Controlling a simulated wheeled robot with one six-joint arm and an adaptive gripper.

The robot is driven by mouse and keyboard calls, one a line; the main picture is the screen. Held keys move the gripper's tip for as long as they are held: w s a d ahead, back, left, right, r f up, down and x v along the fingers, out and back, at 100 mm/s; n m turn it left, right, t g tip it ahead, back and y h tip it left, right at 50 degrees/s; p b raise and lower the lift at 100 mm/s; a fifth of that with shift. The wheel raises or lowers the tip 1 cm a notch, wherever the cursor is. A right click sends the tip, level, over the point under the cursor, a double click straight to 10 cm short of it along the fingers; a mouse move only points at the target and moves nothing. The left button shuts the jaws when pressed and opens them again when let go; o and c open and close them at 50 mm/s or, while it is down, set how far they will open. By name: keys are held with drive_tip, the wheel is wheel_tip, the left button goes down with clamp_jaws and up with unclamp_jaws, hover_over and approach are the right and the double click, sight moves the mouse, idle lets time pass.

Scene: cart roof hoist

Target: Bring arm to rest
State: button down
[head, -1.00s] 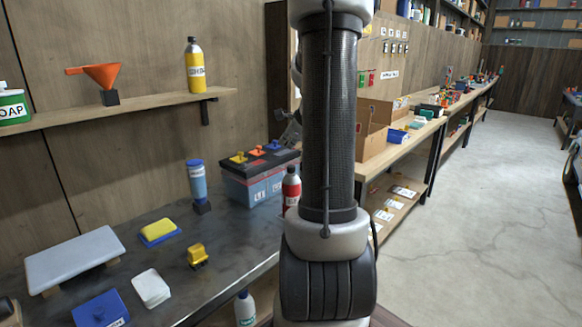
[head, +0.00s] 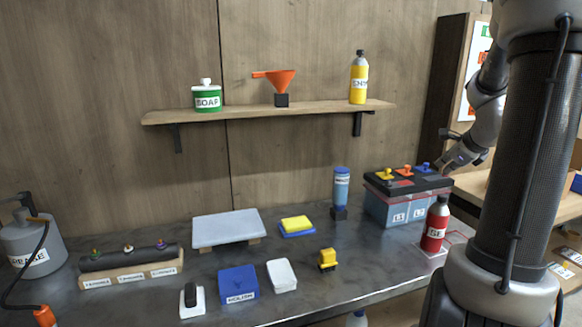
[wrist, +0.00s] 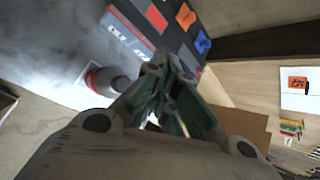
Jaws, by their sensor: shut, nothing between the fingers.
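My gripper (wrist: 168,75) is shut and empty in the wrist view. In the head view it (head: 449,158) hangs just behind the right end of the battery-like box, partly hidden by my arm. That box (head: 391,208) has a dark lid with yellow, orange and blue knobs. It also shows in the wrist view (wrist: 130,38), beyond my fingers. I cannot tell whether my fingertips touch the box. A red bottle (head: 435,224) stands in front of it on a marked square; its top shows in the wrist view (wrist: 104,82).
The dark bench (head: 345,287) holds a grey slab (head: 228,227), a yellow sponge (head: 296,223), a blue bottle (head: 341,187), a small yellow block (head: 327,259) and a blue box (head: 238,282). A wall shelf (head: 320,107) holds a soap tub, a funnel and a yellow bottle.

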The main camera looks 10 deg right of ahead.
drive_tip(key=s+a+f+n+g+y, duration=0.2)
drive_tip(key=s+a+n+g+y, duration=0.15)
drive_tip(key=s+a+n, duration=1)
drive_tip(key=s+a+r+n, duration=0.3)
drive_tip(key=a+n, duration=0.3)
drive_tip(key=n, duration=0.2)
drive_tip(key=s+a+r+n+g+h, duration=0.1)
drive_tip(key=s+a+r+n, duration=0.2)
drive_tip(key=s+a+n, duration=0.3)
drive_tip(key=shift+a+n, duration=0.2)
drive_tip(key=shift+n, duration=0.95)
